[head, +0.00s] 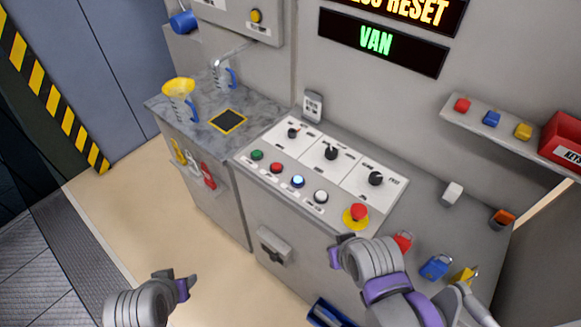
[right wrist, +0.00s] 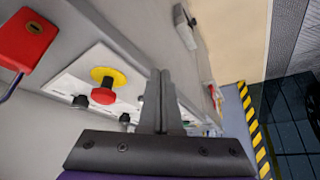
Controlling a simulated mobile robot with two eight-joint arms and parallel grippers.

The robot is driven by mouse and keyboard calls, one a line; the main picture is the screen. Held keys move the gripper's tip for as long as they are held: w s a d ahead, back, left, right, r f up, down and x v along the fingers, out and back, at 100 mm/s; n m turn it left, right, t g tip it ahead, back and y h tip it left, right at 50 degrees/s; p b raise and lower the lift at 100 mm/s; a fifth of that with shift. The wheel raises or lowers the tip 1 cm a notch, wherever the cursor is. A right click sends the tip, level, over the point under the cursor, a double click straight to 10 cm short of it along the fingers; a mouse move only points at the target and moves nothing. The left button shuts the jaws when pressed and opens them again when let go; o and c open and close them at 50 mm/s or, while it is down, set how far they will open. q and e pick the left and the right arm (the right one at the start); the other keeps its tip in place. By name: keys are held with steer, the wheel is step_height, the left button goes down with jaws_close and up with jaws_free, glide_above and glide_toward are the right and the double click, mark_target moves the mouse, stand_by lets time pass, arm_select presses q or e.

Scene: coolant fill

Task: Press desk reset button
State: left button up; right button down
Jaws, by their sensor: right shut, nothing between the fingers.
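The grey desk (head: 232,170) carries a white control panel with a row of buttons: green (head: 257,155), red (head: 277,168), lit blue (head: 298,181) and white (head: 321,196). Their labels are too small to read, so I cannot tell which is marked reset. A red mushroom button on a yellow base (head: 357,214) sits at the panel's right end; it also shows in the right wrist view (right wrist: 104,95). My right gripper (head: 336,248) is shut and empty, just in front of that mushroom button; its fingers (right wrist: 160,85) show together. My left gripper (head: 188,284) is low at left, away from the desk.
Black knobs (head: 331,153) stand behind the buttons. Red (head: 403,240), blue (head: 435,266) and yellow (head: 465,275) padlocks lie right of my right gripper. A side counter (head: 165,108) holds jugs. Signs above read "RESET" and "VAN" (head: 376,41). Floor is clear at left.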

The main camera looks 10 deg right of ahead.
steer(key=shift+s+d, duration=0.1)
stand_by(0.3)
steer(key=w+a+r+y, duration=0.1)
steer(key=w+r+y, duration=0.2)
steer(key=w, duration=0.9)
steer(key=w+a+r+y, duration=0.1)
steer(key=w+r+y, duration=0.2)
steer(key=w, duration=0.9)
step_height(320, 180, up, 2)
steer(key=shift+w+a+r+t+p, duration=0.1)
steer(key=shift+w+a+t+p, duration=0.1)
steer(key=shift+t+p, duration=0.15)
